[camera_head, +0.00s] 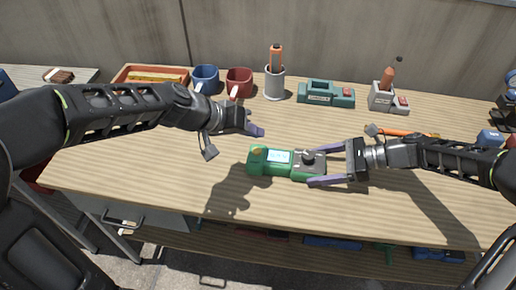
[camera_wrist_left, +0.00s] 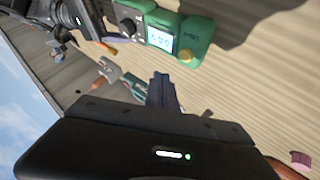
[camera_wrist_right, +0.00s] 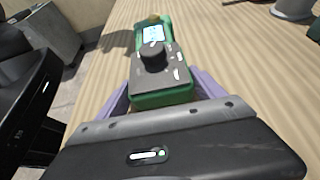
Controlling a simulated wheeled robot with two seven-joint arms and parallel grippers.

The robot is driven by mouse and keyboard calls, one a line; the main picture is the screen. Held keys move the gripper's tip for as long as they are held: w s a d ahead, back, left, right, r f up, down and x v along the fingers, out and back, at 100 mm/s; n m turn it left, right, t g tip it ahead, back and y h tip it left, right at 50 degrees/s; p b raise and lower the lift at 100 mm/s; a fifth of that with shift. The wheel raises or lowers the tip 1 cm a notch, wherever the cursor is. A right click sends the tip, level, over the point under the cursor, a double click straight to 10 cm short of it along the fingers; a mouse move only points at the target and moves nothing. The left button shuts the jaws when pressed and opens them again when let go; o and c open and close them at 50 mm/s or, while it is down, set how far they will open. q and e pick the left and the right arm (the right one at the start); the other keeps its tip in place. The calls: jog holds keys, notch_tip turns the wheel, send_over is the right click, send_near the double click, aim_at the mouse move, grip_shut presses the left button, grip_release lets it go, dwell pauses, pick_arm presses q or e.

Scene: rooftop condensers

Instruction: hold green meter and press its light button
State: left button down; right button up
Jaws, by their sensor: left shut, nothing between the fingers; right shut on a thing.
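The green meter (camera_head: 257,165) has a lit display, a dark dial and a yellow-orange button (camera_head: 257,152) at its left end. My right gripper (camera_head: 312,168) is shut on the meter's right end, with a purple finger on each side; the right wrist view shows this grip on the meter (camera_wrist_right: 170,98). The meter also shows in the left wrist view (camera_wrist_left: 190,35), with its yellow button (camera_wrist_left: 186,56). My left gripper (camera_head: 258,132) is shut and empty, above and behind the meter's button end, apart from it. Its closed fingertips (camera_wrist_left: 162,78) show in the left wrist view.
The bench's front left is clear.

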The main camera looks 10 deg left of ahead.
pick_arm(q)
jog(key=shift+r, duration=1.1)
pick_arm(e)
jog(key=o, duration=1.3)
jog(key=shift+c, duration=0.2)
pick_arm(q)
notch_tip(320, 180, up, 4)
jog(key=p, duration=0.4)
send_over(254, 152)
pick_arm(e)
jog(key=v, duration=0.8)
jog(key=shift+a+r, duration=0.1)
jog(key=shift+d+r+p, duration=0.15)
jog(key=shift+d+p, duration=0.2)
jog(key=shift+d, duration=0.15)
pick_arm(q)
jog(key=shift+r, duration=0.25)
